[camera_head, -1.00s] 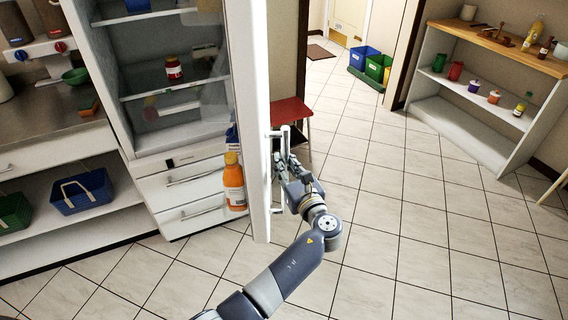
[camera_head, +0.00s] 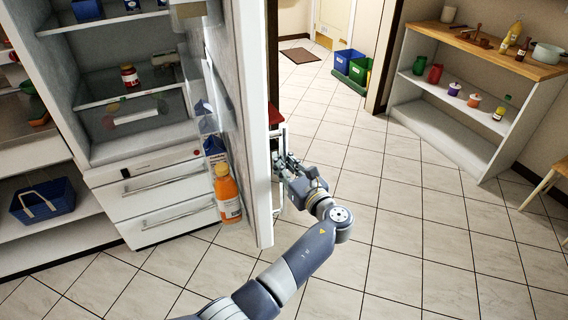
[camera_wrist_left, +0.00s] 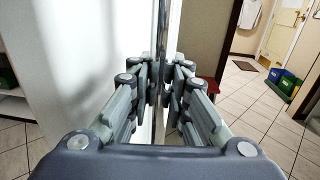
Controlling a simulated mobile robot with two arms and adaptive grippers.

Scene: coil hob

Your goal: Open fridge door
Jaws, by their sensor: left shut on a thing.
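The fridge (camera_head: 138,166) stands at the left in the head view with its shelves and drawers exposed. Its white door (camera_head: 259,150) stands wide open, swung out toward me and showing its inner side with an orange bottle (camera_head: 228,194). My left gripper (camera_head: 281,163) is at the door's outer side, shut on the long door handle (camera_head: 278,190). In the left wrist view the gripper's fingers (camera_wrist_left: 163,85) close around the upright handle, with the white door (camera_wrist_left: 85,60) to the left. My right gripper is not in view.
A shelf unit (camera_head: 440,120) with bottles and jars stands at the right. A red stool (camera_head: 274,114) is partly hidden behind the door. Blue and green bins (camera_head: 348,64) stand at the back. Tiled floor (camera_head: 400,220) is clear between door and shelf.

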